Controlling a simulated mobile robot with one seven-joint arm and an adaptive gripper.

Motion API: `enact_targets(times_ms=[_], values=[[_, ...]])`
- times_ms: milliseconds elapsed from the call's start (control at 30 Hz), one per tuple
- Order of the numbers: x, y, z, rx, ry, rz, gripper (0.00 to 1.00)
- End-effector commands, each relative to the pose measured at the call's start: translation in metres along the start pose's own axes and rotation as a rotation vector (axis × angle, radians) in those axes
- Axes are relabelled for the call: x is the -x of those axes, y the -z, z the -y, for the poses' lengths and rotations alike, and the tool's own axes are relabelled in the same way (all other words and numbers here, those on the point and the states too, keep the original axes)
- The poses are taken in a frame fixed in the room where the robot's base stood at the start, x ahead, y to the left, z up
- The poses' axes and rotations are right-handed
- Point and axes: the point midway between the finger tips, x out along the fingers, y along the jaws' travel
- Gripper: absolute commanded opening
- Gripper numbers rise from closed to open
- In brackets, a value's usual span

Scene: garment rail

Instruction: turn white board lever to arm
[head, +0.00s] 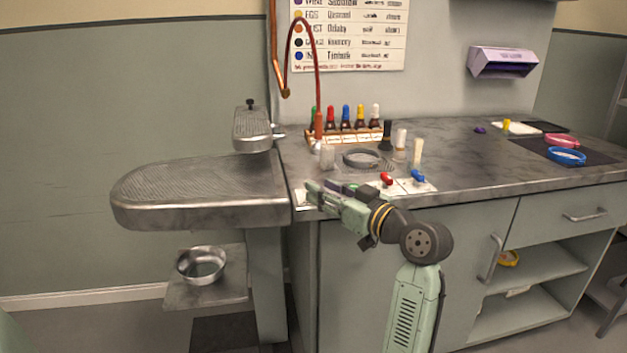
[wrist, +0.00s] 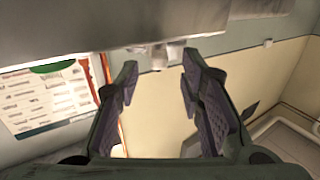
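My gripper (head: 315,190) is at the front left corner of the grey counter, beside the large spotting board (head: 165,195). The wrist view shows its two dark fingers (wrist: 158,85) apart with an open gap between them. A small pale lever-like piece (wrist: 168,54) juts from under a grey edge, just beyond the fingertips and not visibly gripped. I cannot tell for sure that it is the white board lever. The smaller arm board (head: 251,130) stands above the large board.
A rack of bottles (head: 345,133), a grey ring (head: 361,158) and brushes stand behind. A metal bowl (head: 202,264) sits on a low shelf.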

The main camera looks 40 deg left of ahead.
Motion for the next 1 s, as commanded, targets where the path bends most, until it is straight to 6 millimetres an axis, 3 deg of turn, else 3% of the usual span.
enact_targets(times_ms=[100, 333, 667, 1000], values=[[-0.023, 0.002, 0.001, -0.002, 0.002, 0.0, 0.35], [-0.047, 0.001, 0.0, -0.001, -0.001, -0.001, 0.35], [-0.05, 0.0, -0.001, 0.0, -0.002, -0.001, 0.35], [-0.05, 0.0, -0.001, 0.0, -0.002, -0.001, 0.13]])
